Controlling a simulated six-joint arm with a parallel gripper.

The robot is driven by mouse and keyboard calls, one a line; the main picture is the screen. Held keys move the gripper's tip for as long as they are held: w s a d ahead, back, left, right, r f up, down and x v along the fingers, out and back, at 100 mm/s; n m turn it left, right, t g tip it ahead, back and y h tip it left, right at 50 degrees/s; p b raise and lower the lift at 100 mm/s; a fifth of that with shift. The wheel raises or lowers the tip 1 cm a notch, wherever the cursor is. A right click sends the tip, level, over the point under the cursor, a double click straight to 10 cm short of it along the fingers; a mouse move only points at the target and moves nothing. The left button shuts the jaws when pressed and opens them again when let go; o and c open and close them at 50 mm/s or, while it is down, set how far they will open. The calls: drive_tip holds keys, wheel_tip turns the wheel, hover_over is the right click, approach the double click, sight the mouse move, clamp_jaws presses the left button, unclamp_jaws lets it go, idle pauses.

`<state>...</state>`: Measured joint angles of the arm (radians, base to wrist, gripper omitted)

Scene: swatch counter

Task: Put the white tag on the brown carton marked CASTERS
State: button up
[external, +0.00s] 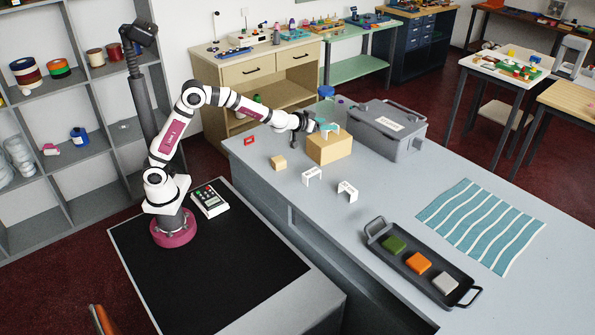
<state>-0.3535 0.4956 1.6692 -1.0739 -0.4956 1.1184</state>
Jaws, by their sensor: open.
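A light brown carton (329,149) stands on the grey counter near its back left. I cannot read any marking on it. A teal piece (329,127) shows at its top, close to my gripper; I cannot tell whether they touch. My gripper (312,124) is open, above the carton's back left side. A flat whitish square (445,283) lies in the dark tray (381,231), at the right end of a row; it may be the white tag. Two white bracket-shaped pieces (313,174) (347,190) stand on the counter in front of the carton.
An orange square (418,263) and a green square (394,244) share the tray. A grey lidded case (388,130) stands right of the carton. A small tan block (278,163) and a red piece (249,140) lie left. A teal striped cloth (482,223) covers the right.

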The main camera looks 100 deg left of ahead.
drive_tip(key=s+d+r+m+t+h, duration=0.1)
drive_tip(key=s+d+m+h, duration=0.25)
drive_tip(key=d, duration=0.65)
drive_tip(key=s+d+r+m+t+h, duration=0.1)
drive_tip(key=s+d+r+m+h, duration=0.2)
drive_tip(key=d, duration=0.8)
drive_tip(key=s+d+f+m+g+h, duration=0.3)
drive_tip(key=s+d+f+m+h, duration=0.15)
drive_tip(key=s+d, duration=0.4)
drive_tip(key=s+a+f+m+g+y, duration=0.1)
drive_tip(key=s+f+g, duration=0.1)
drive_tip(key=s, duration=0.6)
drive_tip(key=s+a+f+m+g+y, duration=0.1)
drive_tip(key=s+f+g, duration=0.1)
drive_tip(key=s, duration=0.7)
drive_tip(key=s+a+f+m+g+y, duration=0.1)
drive_tip(key=s+g, duration=0.3)
drive_tip(key=s, duration=0.5)
drive_tip(key=shift+a+f+m+g, duration=0.3)
drive_tip(key=shift+a+f, duration=0.1)
drive_tip(key=shift+f, duration=0.5)
